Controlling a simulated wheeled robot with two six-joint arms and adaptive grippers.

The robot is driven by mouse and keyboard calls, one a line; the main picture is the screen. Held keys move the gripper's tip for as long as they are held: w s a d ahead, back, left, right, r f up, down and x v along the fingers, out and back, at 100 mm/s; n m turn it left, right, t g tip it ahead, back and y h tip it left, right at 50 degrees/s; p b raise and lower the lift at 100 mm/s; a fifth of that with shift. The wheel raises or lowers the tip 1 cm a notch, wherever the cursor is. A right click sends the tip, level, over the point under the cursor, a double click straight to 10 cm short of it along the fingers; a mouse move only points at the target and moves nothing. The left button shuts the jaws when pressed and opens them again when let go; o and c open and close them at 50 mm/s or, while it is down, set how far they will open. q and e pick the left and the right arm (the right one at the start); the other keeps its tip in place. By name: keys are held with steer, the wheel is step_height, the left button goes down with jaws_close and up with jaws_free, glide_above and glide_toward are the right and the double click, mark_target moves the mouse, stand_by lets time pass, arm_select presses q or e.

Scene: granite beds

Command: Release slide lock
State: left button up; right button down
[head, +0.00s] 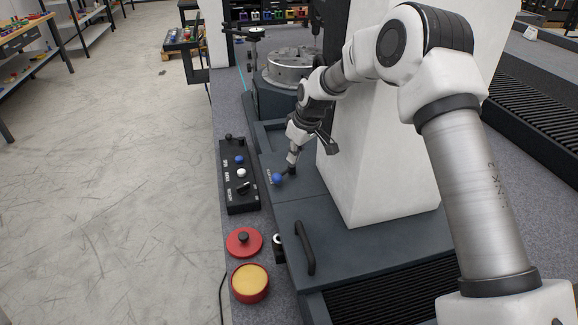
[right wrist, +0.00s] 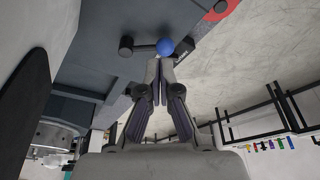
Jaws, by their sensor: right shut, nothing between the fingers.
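The slide lock appears to be a short dark lever with a blue ball knob (head: 278,179) on the dark machine bed, left of the white column. In the right wrist view the blue ball (right wrist: 165,46) sits at the end of a thin dark rod, whose other end meets a dark round pivot (right wrist: 126,46). My right gripper (head: 291,171) points down right beside the lever. Its fingers (right wrist: 166,62) are shut and empty, with the tips close to the ball; whether they touch it I cannot tell. My left gripper is not in view.
A black control panel (head: 228,184) with buttons and knobs lies left of the lever. A red disc with a black knob (head: 244,241) and a yellow button in a red housing (head: 250,281) are nearer. A dark handle (head: 305,248) stands on the bed. The white column (head: 370,170) rises close right.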

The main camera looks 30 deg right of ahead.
mark_target(284, 174)
steer(key=x, duration=0.2)
steer(key=p+x, duration=0.1)
steer(key=x, duration=0.2)
steer(key=p+x, duration=0.1)
steer(key=x, duration=0.2)
steer(key=shift+s+a+f, duration=0.25)
steer(key=shift+a+f, duration=0.05)
steer(key=shift+a, duration=0.15)
steer(key=shift+w+f, duration=0.15)
steer(key=shift+f, duration=0.3)
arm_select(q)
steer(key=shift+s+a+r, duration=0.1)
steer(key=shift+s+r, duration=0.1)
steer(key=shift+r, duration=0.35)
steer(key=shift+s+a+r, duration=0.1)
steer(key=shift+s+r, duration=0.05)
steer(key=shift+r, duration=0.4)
arm_select(e)
steer(key=shift+r, duration=0.1)
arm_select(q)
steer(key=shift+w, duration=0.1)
arm_select(e)
steer(key=shift+a, duration=0.1)
